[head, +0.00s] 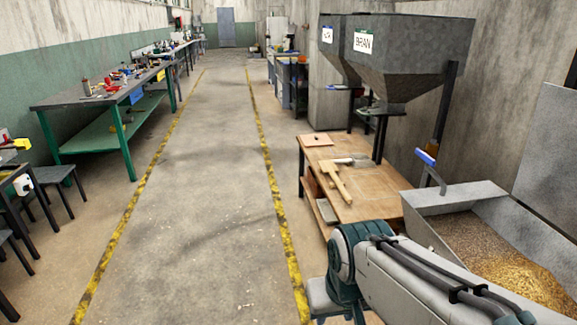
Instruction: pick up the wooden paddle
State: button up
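A pale wooden tool (337,181) with a crosspiece lies on the wooden workbench on the right; it looks like the paddle, though it is small here. A metal scoop-like piece (352,160) lies beside its far end, and I cannot tell whether they touch. My arm reaches in from the lower right and bends down at the bottom of the view, near the bench's front end. My gripper is out of view below the frame, so its fingers are hidden. Nothing is seen holding the wooden tool.
The workbench (376,197) also bears a small flat board (316,140). A metal trough (430,201) of brown and golden grain stands in front of it, with a blue-handled tool (426,158) at its edge. Grey hoppers (402,65) overhang behind. The aisle (205,190) on the left is clear.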

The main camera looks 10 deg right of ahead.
aim_at(328, 166)
jog(key=u, duration=0.15)
jog(key=i, duration=1.55)
jog(key=z, duration=0.85)
jog(key=i, duration=1.4)
jog(key=z, duration=0.8)
